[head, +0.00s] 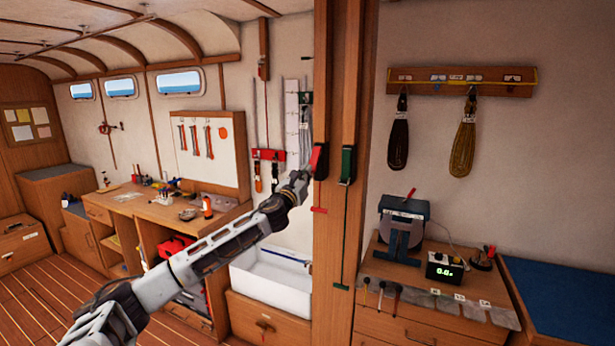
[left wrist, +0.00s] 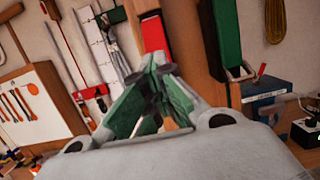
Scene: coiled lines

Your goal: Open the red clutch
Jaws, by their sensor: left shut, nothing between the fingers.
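The red clutch (head: 319,160) is mounted on the wooden post, left of a matching green clutch (head: 347,165). Its red lever looks slightly tilted, and its lower part is partly behind my gripper. In the left wrist view the red clutch (left wrist: 154,33) is just beyond my fingertips. My left gripper (head: 304,177) is shut and empty, with its tips close to the red clutch's lower left side. In the left wrist view the fingers (left wrist: 158,72) meet in a point below the red lever. I cannot tell whether they touch it. My right gripper is not in view.
The wooden post (head: 335,60) stands between a workbench (head: 135,208) on the left and a counter with a blue device (head: 402,230) on the right. A white sink (head: 270,275) is below my left forearm. Coiled lines (head: 463,148) hang from a rack at right.

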